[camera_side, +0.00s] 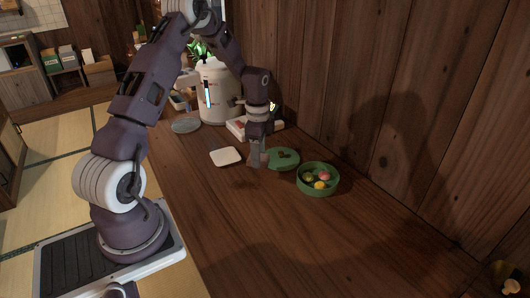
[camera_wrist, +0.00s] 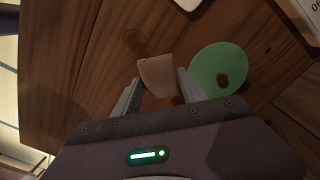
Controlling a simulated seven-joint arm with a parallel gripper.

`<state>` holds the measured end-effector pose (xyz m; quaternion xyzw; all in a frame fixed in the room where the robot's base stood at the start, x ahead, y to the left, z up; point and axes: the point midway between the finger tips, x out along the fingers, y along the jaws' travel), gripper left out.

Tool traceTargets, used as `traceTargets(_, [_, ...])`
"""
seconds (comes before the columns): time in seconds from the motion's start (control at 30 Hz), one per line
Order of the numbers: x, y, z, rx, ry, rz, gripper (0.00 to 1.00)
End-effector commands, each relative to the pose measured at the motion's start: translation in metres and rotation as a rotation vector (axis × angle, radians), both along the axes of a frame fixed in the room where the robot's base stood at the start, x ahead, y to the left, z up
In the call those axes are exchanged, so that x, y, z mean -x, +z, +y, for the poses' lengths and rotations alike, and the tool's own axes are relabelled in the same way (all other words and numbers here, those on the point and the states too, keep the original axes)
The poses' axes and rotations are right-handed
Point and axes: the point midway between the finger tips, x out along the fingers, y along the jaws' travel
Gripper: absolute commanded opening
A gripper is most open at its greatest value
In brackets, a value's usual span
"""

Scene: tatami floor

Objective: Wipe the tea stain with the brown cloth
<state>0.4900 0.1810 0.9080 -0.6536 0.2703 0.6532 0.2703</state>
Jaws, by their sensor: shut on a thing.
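My gripper (camera_side: 257,147) points down at the wooden table, left of the green lid. In the wrist view my gripper (camera_wrist: 157,84) has its two fingers on either side of a folded tan-brown cloth (camera_wrist: 158,72) and is shut on it. The cloth sticks out past the fingertips, at or just above the wood; I cannot tell if it touches. A faint darker patch (camera_wrist: 136,40) on the wood, just beyond the cloth, may be the tea stain. In the side view I cannot make out the stain clearly.
A green lid (camera_side: 284,158) lies close right of my gripper, and a green bowl (camera_side: 303,184) of coloured balls stands nearer. A white square plate (camera_side: 226,156) lies left. A white box (camera_side: 236,127), large white pot (camera_side: 218,95) and grey disc (camera_side: 185,126) are behind. The table's front is clear.

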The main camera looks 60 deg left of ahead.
Motion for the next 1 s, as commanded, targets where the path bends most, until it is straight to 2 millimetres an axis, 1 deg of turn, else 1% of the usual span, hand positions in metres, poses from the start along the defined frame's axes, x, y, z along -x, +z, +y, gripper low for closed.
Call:
traceTargets(0.63, [0.0, -0.058, -0.001, 0.001, -0.002, 0.002, 0.17])
traceTargets(0.7, [0.0, -0.07, -0.001, 0.001, -0.002, 0.003, 0.17])
traceTargets(0.73, [0.002, -0.072, 0.0, 0.0, -0.001, 0.003, 0.18])
traceTargets(0.77, [0.005, -0.069, 0.0, -0.001, -0.001, 0.002, 0.11])
traceTargets(0.87, [0.015, -0.072, 0.0, 0.001, -0.001, 0.004, 0.11])
traceTargets(1.0, [0.027, -0.071, 0.0, 0.0, -0.001, 0.001, 0.11])
